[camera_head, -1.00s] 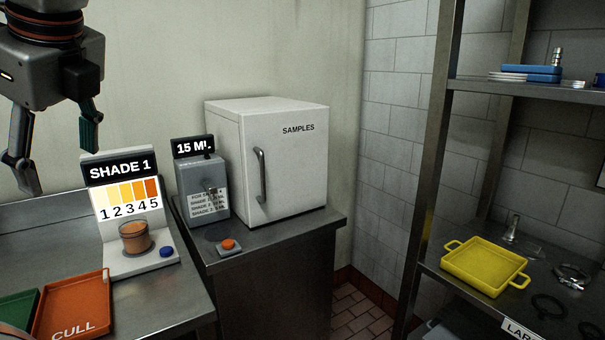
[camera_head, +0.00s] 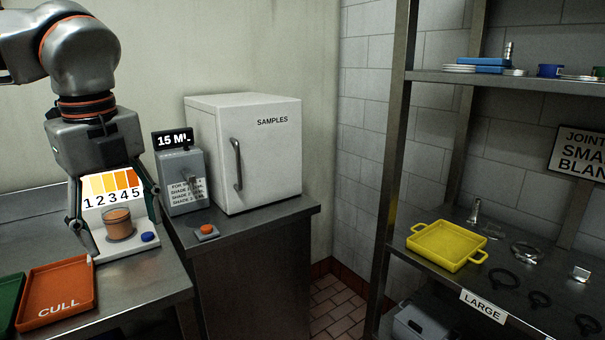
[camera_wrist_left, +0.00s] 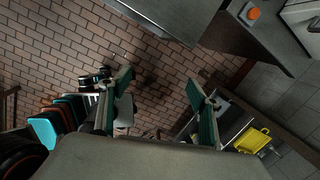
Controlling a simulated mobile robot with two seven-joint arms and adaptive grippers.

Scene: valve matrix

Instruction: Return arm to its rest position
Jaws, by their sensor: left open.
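My left gripper (camera_head: 114,222) hangs from the arm at the left of the head view, fingers spread and pointing down. It appears in front of the shade card (camera_head: 112,187) and the cup of amber liquid (camera_head: 118,225); the cup shows between the fingers, but nothing is gripped. In the left wrist view the two green-padded fingers (camera_wrist_left: 158,84) are wide apart, with only brick floor (camera_wrist_left: 150,50) behind the gap. The arm covers the top of the shade stand. My right gripper is not in view.
The steel bench holds an orange CULL tray (camera_head: 57,292) and a green tray (camera_head: 9,300). A grey dispenser (camera_head: 181,180) and a white SAMPLES cabinet (camera_head: 265,160) stand on the counter beside it. A rack at right carries a yellow tray (camera_head: 446,246). Floor shows between counter and rack.

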